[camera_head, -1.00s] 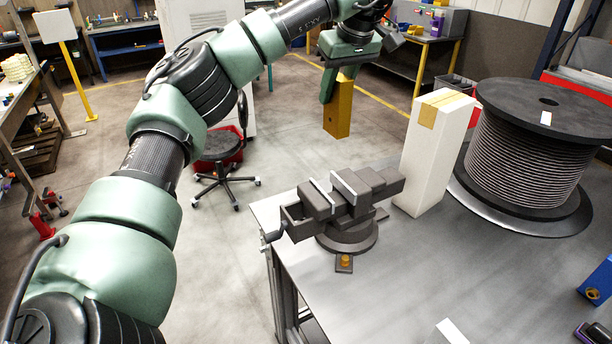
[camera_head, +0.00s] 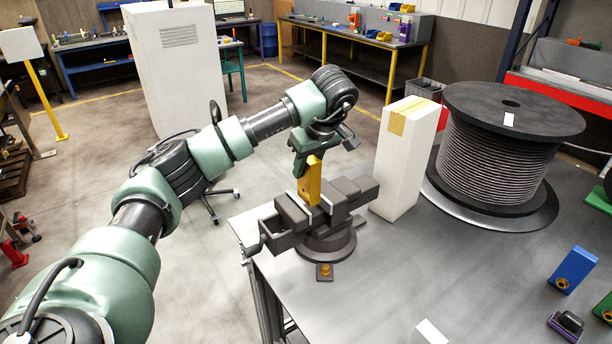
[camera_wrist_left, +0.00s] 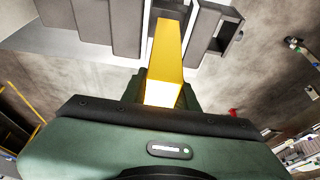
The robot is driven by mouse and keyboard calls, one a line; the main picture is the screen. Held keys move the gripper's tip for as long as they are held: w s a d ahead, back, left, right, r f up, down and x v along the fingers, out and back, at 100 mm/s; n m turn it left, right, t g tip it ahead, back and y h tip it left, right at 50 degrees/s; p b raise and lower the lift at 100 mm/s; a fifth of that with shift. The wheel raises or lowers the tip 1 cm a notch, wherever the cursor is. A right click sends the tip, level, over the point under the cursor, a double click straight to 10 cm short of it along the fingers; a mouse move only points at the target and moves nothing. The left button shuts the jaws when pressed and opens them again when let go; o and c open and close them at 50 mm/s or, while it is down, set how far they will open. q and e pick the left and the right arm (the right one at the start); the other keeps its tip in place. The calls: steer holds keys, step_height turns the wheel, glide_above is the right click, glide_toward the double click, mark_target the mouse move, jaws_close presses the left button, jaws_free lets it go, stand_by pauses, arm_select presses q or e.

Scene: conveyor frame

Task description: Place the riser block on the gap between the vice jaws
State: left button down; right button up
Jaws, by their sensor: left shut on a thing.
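The riser block is a yellow upright block (camera_head: 312,182); it also shows in the wrist view (camera_wrist_left: 166,55). My left gripper (camera_head: 305,158) is shut on its upper end. The grey vice (camera_head: 343,212) stands on a round base near the table's left corner. The block's lower end overlaps the jaws in the head view, around the gap between them. In the wrist view the block points towards the vice (camera_wrist_left: 90,18). I cannot tell whether it touches the jaws. The right gripper is out of view.
A tall white box (camera_head: 402,165) with a tan patch stands right behind the vice. A large cable spool (camera_head: 495,160) is farther right. Blue (camera_head: 573,270) and green pieces lie at the table's right edge. The table's middle front (camera_head: 420,270) is mostly bare.

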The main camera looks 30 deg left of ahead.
mark_target(314, 160)
arm_select(q)
step_height(314, 160, down, 4)
steer(key=shift+w+a+r+p, duration=0.1)
steer(key=shift+r+p, duration=0.1)
steer(key=shift+p, duration=0.35)
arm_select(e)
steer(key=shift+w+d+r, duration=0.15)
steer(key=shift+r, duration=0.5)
arm_select(q)
steer(key=shift+f, duration=0.1)
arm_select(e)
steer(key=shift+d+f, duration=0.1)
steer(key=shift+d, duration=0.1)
arm_select(q)
steer(key=c, duration=1.1)
jaws_free()
steer(key=b+v, duration=0.3)
steer(key=v, duration=0.3)
steer(key=shift+d+r, duration=0.25)
steer(key=shift+r, duration=0.1)
steer(key=shift+v, duration=2.75)
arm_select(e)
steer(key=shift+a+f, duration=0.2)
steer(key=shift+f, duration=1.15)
